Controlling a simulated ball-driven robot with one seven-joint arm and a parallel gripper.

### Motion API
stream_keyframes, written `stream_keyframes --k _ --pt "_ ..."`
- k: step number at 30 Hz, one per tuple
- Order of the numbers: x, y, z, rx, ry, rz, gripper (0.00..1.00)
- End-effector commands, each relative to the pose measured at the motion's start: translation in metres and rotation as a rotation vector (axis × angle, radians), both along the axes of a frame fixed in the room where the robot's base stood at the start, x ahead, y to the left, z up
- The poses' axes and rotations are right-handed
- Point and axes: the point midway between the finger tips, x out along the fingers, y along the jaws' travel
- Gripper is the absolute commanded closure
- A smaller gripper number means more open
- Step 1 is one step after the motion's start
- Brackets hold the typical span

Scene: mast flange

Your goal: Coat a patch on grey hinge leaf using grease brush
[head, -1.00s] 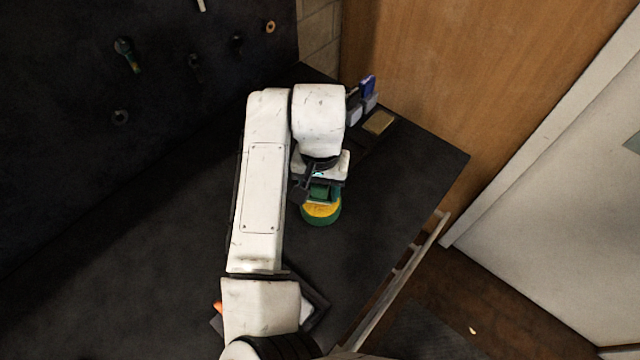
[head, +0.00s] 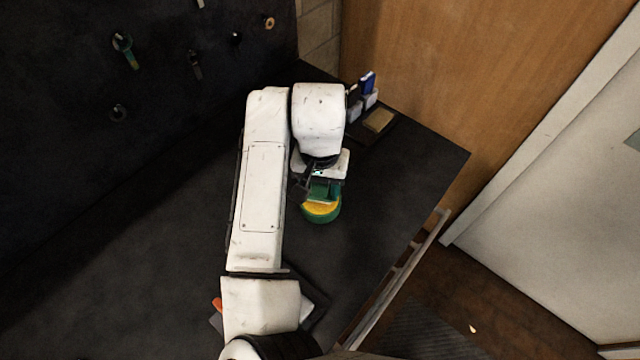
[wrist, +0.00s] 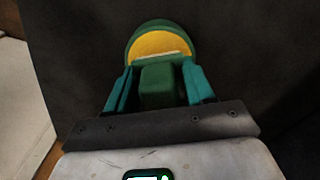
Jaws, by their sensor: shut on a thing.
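My gripper (head: 322,194) is shut on a green block-shaped handle, which I take to be the grease brush (wrist: 157,88). The brush sits between the teal fingers in the wrist view. A pale strip at its far end, which looks like bristles, lies over the yellow content of a round green tin (head: 321,218). The tin also shows in the wrist view (wrist: 133,41). I cannot tell whether the bristles touch the yellow. I cannot make out the grey hinge leaf with certainty; my arm covers part of the bench.
A dark tray with a tan pad (head: 379,121) and upright blue (head: 367,83) and grey blocks stands at the bench's far end. A dark flat item (head: 314,305) and an orange piece (head: 217,304) lie partly under my arm. Tools hang on the dark left panel. Bench right of the tin is clear.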

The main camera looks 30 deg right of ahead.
Motion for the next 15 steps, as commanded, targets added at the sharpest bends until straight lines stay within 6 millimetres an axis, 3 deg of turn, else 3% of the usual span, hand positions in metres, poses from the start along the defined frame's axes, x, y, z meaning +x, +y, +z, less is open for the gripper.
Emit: stream_keyframes --k 15 --pt "0.0001 0.0001 -0.0061 0.000 0.000 0.001 0.72"
